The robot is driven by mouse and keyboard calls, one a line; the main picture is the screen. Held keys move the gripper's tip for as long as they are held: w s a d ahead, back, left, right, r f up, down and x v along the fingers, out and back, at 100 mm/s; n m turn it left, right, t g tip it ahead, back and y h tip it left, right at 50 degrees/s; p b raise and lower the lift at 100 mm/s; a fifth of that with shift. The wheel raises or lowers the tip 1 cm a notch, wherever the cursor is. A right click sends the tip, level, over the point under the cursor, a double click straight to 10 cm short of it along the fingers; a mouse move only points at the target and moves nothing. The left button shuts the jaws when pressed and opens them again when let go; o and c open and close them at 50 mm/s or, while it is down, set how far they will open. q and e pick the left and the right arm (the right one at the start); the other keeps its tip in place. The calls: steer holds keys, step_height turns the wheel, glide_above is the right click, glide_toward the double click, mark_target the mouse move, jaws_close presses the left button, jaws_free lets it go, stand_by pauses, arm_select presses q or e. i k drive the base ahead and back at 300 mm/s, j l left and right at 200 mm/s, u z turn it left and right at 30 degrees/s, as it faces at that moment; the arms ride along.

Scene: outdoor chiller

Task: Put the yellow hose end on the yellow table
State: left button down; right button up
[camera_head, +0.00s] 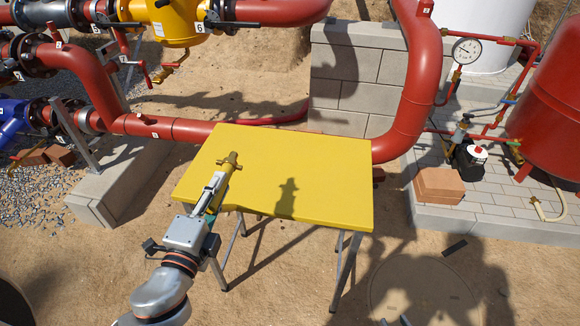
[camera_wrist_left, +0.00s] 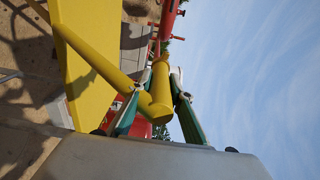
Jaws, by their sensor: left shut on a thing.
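My left gripper (camera_head: 221,183) reaches over the left part of the yellow table (camera_head: 310,165). It is shut on the yellow hose end (camera_head: 230,161), whose brass-yellow tip points away from me over the tabletop. In the left wrist view the hose end (camera_wrist_left: 160,82) is a thick yellow cylinder between the two fingers of the gripper (camera_wrist_left: 158,92), with a thinner yellow bar branching to the upper left. The table (camera_wrist_left: 82,72) shows beside it at the left. I cannot tell whether the hose end touches the tabletop. My right gripper is not in view.
The tabletop is otherwise bare, with a shadow near its front. A red pipe (camera_head: 180,130) runs behind it and a thick red pipe (camera_head: 410,115) rises at its back right. A grey block wall (camera_head: 355,75) stands behind. Sand lies in front.

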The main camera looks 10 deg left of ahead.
mark_target(306, 188)
steer(key=l, duration=1.25)
steer(key=i+u, duration=0.05)
steer(key=i, duration=0.05)
